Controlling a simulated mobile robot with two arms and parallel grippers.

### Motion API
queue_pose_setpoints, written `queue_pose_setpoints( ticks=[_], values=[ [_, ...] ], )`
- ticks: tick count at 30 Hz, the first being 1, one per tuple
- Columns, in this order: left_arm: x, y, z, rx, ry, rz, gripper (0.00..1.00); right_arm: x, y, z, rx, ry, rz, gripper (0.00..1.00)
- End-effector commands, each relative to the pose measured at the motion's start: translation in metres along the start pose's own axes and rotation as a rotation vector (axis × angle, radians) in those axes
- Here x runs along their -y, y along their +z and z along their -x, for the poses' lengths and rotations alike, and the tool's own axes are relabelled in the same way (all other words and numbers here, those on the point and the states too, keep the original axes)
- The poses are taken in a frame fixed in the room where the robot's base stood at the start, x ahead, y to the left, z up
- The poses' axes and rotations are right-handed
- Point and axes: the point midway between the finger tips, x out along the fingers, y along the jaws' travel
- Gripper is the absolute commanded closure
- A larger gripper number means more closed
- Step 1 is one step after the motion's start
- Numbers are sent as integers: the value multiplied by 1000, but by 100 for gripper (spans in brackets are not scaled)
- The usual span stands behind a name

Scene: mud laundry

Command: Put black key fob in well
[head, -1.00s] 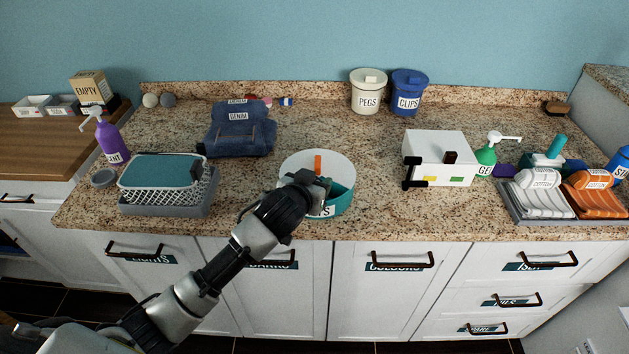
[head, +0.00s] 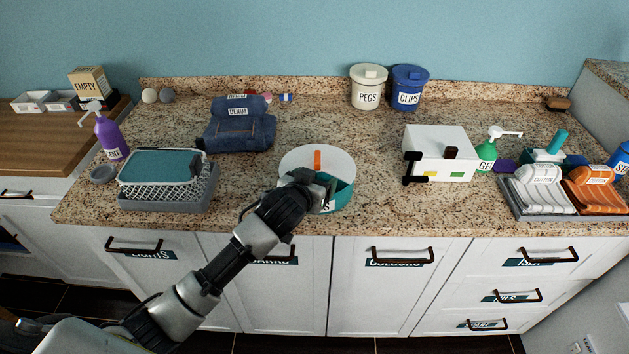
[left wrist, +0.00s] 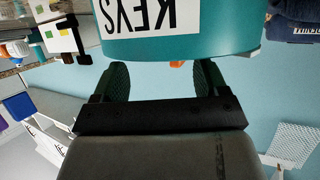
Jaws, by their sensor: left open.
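A round bowl labelled KEYS (head: 342,201) stands near the counter's front edge. It has a pale cover over part of its top, an upright orange tab (head: 317,160) and an open teal well (head: 340,187) at the right. My left gripper (head: 314,182) is at the bowl's front rim and hides part of it and its label. In the left wrist view the bowl (left wrist: 225,35) appears upside down, just beyond the open, empty fingers (left wrist: 162,80). I cannot make out a black key fob for certain. My right gripper is not in view.
A white box (head: 436,145) with black handles and a small dark item stands right of the bowl. A grey tray with a basket (head: 167,203) and folded denim (head: 240,135) lie left. Lidded PEGS (head: 367,90) and CLIPS (head: 408,90) tubs stand behind. Bare counter surrounds the bowl.

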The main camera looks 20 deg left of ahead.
Motion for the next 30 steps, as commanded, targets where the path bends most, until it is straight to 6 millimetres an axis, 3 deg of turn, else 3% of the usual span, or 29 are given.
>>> queue_pose_setpoints(
  ticks=[8, 21, 30],
  values=[
    [0, -16, 6, -5, 0, -1, 26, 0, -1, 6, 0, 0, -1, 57],
    [0, -10, 93, -1, 1, 0, 26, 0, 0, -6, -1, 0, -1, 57],
    [0, -11, 124, -1, 0, 0, 26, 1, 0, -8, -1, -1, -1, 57]
  ],
)
